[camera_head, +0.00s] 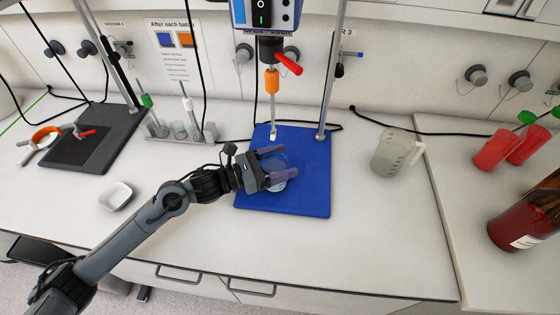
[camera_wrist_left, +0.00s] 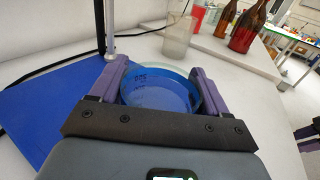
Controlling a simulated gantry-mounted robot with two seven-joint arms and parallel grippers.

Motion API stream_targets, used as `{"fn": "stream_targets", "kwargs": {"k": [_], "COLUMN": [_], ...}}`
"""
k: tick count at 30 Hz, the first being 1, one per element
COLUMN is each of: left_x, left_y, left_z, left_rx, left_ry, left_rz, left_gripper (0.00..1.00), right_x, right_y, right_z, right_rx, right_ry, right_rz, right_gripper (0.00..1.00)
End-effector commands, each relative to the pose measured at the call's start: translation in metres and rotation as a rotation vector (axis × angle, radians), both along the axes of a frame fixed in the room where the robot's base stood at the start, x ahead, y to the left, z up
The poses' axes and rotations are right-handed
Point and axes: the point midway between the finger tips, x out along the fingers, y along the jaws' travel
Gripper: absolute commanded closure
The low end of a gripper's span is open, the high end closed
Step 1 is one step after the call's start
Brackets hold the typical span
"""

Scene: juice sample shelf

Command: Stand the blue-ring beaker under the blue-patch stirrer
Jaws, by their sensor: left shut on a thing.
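The blue-ring beaker (camera_wrist_left: 160,92) is a wide clear glass with blue inside and dark scale marks. In the left wrist view it sits between the two purple fingers of my left gripper (camera_wrist_left: 158,82). In the head view my left gripper (camera_head: 282,166) is shut on it over the blue mat (camera_head: 300,204), and the fingers partly hide the glass. The stirrer (camera_head: 271,82) hangs above the mat's back part, with an orange section, a red lever and a pale tip. The beaker is in front of the tip. I cannot tell whether it touches the mat.
A metal stand rod (camera_head: 330,75) rises at the mat's back right. A clear jug (camera_head: 392,152) stands to the right. A rack with small glassware (camera_head: 180,132) is at the back left. A white dish (camera_head: 116,196) and a black mat (camera_head: 92,140) lie left.

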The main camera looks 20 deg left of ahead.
Motion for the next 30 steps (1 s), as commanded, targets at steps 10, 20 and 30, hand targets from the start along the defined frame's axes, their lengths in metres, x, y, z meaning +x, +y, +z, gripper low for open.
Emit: {"fn": "stream_targets", "kwargs": {"k": [10,20,30], "left_x": [0.000,-0.006,-0.048], "left_y": [0.000,0.008,0.053], "left_z": [-0.001,0.000,-0.001], "left_rx": [0.000,0.003,0.004], "left_ry": [0.000,0.003,0.004], "left_rz": [0.000,0.002,0.001], "left_gripper": [0.00,0.00,0.00], "right_x": [0.000,0.000,0.000], "right_y": [0.002,0.002,0.000], "right_z": [-0.001,0.003,0.003], "right_rx": [0.008,0.008,0.001], "right_ry": [0.000,-0.001,0.000], "right_rz": [-0.005,-0.006,-0.001], "right_gripper": [0.57,0.57,0.57]}}
